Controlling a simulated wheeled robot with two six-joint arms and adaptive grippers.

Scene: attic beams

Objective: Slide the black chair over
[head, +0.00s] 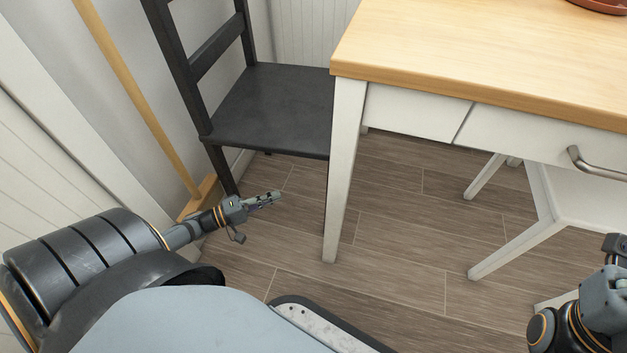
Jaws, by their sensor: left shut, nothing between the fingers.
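The black chair (275,108) stands upright at the upper left, between the wall and the table, with its backrest on the left. The right part of its seat is hidden behind the table's front left leg. My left gripper (276,197) is shut and empty, in front of and below the seat in the picture, near the chair's front leg. I see no contact with the chair. My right gripper (618,243) is only partly in view at the right edge, in front of the table, and its fingers are not clearly seen.
A white table (348,160) with a wooden top and drawers fills the upper right. A white chair or stool (575,195) stands under it. A broom (140,100) leans on the left wall. A reddish dish (600,5) sits on the table. Bare plank floor (400,250) lies between.

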